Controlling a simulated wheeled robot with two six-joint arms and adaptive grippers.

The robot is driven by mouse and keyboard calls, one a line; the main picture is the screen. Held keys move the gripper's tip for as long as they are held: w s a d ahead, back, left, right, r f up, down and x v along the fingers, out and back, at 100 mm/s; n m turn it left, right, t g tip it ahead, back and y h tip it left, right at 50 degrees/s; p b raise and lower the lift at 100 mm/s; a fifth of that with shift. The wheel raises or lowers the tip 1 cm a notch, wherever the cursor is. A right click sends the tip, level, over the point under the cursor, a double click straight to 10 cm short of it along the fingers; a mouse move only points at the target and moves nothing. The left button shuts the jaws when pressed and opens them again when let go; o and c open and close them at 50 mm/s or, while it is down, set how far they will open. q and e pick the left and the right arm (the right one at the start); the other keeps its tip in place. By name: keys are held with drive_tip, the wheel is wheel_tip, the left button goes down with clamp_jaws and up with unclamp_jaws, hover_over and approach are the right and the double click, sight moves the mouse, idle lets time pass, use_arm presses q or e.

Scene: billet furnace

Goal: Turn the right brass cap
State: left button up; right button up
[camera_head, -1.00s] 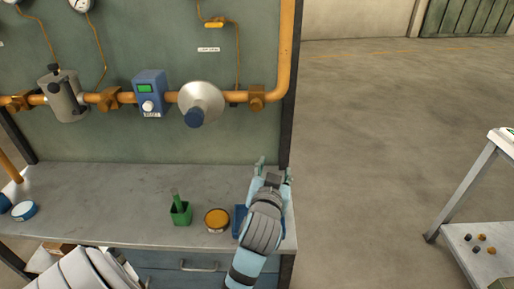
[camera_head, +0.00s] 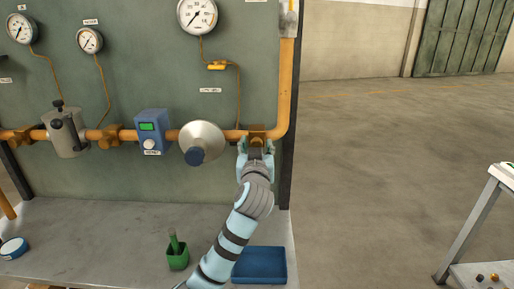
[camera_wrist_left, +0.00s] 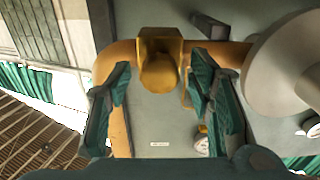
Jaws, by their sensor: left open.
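The right brass cap (camera_head: 256,131) sits on the orange pipe (camera_head: 288,90), right of the silver cone in the head view. In the left wrist view the brass cap (camera_wrist_left: 158,72) shows as a round knob on a square brass body, between my two fingers. My left gripper (camera_head: 256,147) is open at the cap, its green-padded fingers (camera_wrist_left: 162,95) one on each side. I cannot tell whether they touch it. The gripper partly hides the cap in the head view. My right gripper is not in view.
The silver cone (camera_head: 201,142) with its blue knob is close left of my gripper. A blue box (camera_head: 152,130) with a green display and a grey filter (camera_head: 65,133) sit further left. Below are a green cup (camera_head: 178,257) and blue tray (camera_head: 260,264).

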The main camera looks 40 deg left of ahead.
use_arm(q)
drive_tip(key=shift+c, duration=0.3)
clamp_jaws()
drive_tip(key=shift+r+m+p, duration=0.15)
drive_tip(key=shift+m+p, duration=0.65)
drive_tip(key=shift+p, duration=0.3)
drive_tip(key=m+p, duration=0.6)
drive_tip(key=p, duration=0.1)
drive_tip(key=shift+m, duration=0.4)
drive_tip(key=m+p, duration=0.4)
drive_tip(key=m, duration=0.2)
drive_tip(key=shift+m+p, duration=0.3)
drive_tip(key=shift+p, duration=0.05)
drive_tip(key=m+p, duration=0.2)
drive_tip(key=m, duration=0.1)
drive_tip(key=shift+m+p, duration=0.5)
drive_tip(key=shift+m, duration=0.8)
drive_tip(key=shift+f, duration=0.2)
